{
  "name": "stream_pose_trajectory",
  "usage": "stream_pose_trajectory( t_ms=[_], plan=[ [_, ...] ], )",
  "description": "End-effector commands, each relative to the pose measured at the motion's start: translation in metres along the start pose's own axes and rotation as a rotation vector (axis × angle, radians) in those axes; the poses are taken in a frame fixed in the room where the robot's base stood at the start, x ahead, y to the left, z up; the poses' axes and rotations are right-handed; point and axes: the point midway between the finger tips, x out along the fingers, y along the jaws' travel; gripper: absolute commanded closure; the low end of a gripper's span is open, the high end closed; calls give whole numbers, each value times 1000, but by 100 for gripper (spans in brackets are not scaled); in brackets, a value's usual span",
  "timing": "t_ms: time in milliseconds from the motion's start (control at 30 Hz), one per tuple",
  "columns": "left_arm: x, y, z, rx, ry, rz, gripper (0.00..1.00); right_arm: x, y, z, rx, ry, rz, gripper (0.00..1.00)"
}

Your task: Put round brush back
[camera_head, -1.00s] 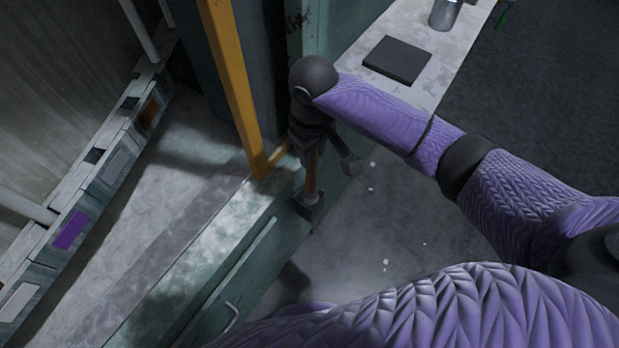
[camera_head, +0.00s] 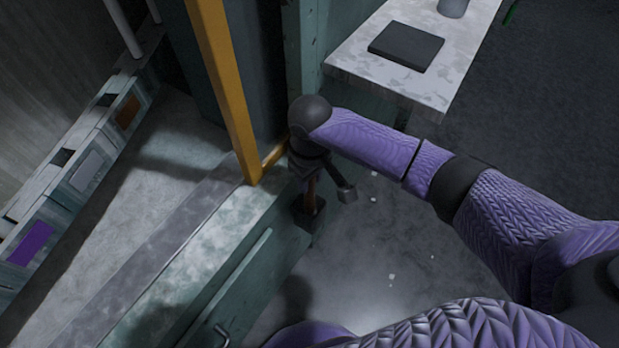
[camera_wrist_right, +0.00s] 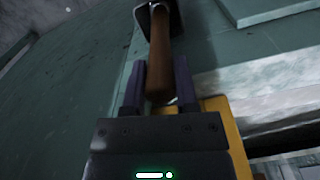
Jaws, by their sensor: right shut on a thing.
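My right gripper (camera_head: 308,178) hangs beside the green cabinet front, below the yellow post's foot. In the right wrist view its two fingers (camera_wrist_right: 160,88) are shut on the brown wooden handle (camera_wrist_right: 160,55) of the round brush. The brush also shows in the head view (camera_head: 310,213), hanging below the gripper with its dark head down. The bristles cannot be made out. In the head view the brush head lies against the cabinet's edge; whether it touches cannot be told. My left gripper is out of view.
A yellow post (camera_head: 222,85) stands close left of my right gripper. A grey-topped green cabinet (camera_head: 215,235) runs below it. A row of holders with purple, grey and orange labels (camera_head: 85,170) lies at left. A pale bench (camera_head: 450,65) carries a black pad (camera_head: 406,46).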

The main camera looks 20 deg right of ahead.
Motion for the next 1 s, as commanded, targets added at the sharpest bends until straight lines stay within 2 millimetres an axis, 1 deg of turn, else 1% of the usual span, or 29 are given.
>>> stream_pose_trajectory(
  t_ms=[133,167,200,267,300,333,567,633,667,733,800,900,1000],
  plan=[
    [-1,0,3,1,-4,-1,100,0,0,0,0,1,0,100],
    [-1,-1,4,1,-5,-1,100,1,0,0,0,1,0,61],
    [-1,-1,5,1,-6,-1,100,1,0,0,0,1,0,53],
    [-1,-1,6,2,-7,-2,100,1,0,0,0,1,0,40],
    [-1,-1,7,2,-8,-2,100,1,0,0,0,1,0,31],
    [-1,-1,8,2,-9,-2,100,1,0,0,0,1,0,28],
    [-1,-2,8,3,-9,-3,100,0,0,0,0,1,0,28],
    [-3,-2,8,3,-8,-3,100,-4,0,0,0,2,1,28],
    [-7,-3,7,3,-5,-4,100,-10,0,0,0,3,1,28],
    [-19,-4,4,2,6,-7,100,-28,0,-1,-1,6,1,28],
    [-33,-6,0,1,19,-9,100,-52,0,-1,0,8,2,28],
    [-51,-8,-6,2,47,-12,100,-82,0,-1,-1,8,2,28],
    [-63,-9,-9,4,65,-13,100,-104,0,-1,0,6,1,28]
  ],
)
